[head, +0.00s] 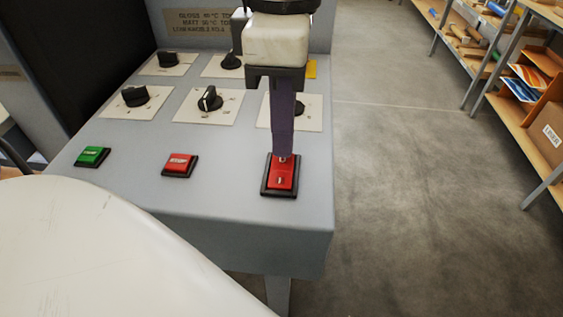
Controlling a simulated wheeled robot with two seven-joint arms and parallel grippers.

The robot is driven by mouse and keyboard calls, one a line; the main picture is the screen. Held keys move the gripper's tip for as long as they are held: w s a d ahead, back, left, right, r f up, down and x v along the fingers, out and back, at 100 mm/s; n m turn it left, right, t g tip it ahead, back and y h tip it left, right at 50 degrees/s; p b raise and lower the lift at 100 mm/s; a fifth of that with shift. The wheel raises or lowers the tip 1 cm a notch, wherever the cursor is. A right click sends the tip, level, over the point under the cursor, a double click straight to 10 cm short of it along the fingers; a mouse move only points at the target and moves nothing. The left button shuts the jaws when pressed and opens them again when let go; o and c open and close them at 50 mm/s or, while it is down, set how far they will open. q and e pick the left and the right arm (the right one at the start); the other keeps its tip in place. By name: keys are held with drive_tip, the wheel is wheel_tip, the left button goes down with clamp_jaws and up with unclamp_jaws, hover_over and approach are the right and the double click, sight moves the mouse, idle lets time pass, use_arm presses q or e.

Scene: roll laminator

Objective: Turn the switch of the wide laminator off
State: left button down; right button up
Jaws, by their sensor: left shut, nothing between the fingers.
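The wide laminator's grey control panel (225,195) fills the left and middle of the head view. A red rocker switch (283,179) in a black frame sits at its right front corner, with small white marks on it. My left gripper (281,155) points down over this switch, its fingers shut with nothing between them. The fingertips are at the switch's far end and seem to touch it or hover just above; I cannot tell which. They hide part of its far edge. My right gripper is not in view.
A green button (92,157) and a red button (180,164) sit to the left along the panel's front. Several black knobs (210,99) on white plates lie behind them. Shelves (520,85) stand at the right beyond clear floor (420,200).

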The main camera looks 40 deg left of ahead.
use_arm(q)
drive_tip(key=shift+f+b, duration=0.75)
drive_tip(key=shift+f, duration=0.05)
idle(0.6)
wheel_tip(320, 180, up, 7)
drive_tip(key=p, duration=0.5)
idle(0.4)
idle(0.5)
